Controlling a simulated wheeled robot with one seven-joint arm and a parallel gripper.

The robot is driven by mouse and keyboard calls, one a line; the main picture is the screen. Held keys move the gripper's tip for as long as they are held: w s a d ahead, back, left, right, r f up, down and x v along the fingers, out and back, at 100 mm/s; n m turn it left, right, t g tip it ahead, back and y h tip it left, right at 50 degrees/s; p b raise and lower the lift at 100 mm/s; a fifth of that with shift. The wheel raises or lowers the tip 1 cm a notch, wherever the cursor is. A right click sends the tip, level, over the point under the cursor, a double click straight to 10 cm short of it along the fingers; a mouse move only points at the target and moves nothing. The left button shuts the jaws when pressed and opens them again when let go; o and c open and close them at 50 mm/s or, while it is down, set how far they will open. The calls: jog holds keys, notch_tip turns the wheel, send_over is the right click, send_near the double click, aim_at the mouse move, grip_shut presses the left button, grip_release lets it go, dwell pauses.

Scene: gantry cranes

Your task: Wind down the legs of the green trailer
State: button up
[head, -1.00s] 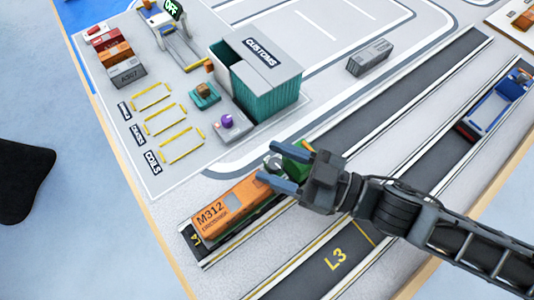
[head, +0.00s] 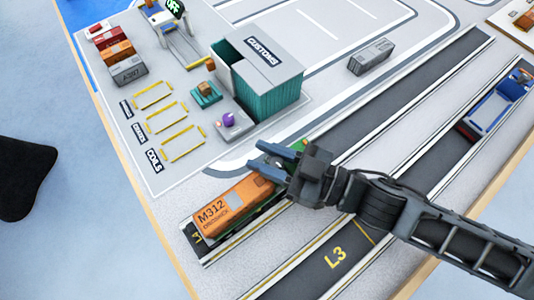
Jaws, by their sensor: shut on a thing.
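An orange container (head: 228,208) marked M312 lies along lane L4. A strip of green shows along its lower right side, which looks like the green trailer (head: 265,212) under it. More green shows past the container's far end, partly behind my gripper. My gripper (head: 257,155) is at that far end, its two blue fingers pointing left. It is shut on a small grey round part (head: 268,160) between the fingers, mostly covered. I cannot tell whether this part is a crank. The trailer's legs are hidden.
The teal customs building (head: 268,95) stands behind my gripper. Nearby are a purple item on a grey pad (head: 230,124) and a teal pad (head: 206,94). Lane L3 (head: 337,258) is clear below my arm.

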aim_at(283, 166)
jog(key=shift+c, duration=0.6)
jog(key=shift+t, duration=0.3)
jog(key=shift+w+m+t+h+p, duration=0.1)
jog(key=shift+m+t+h+p, duration=0.45)
jog(key=shift+m+t, duration=0.2)
jog(key=o, duration=1)
jog(key=shift+d, duration=0.15)
jog(key=b+v, duration=0.1)
jog(key=v, duration=0.6)
jog(key=shift+s+d, duration=0.2)
jog(key=shift+s, duration=0.05)
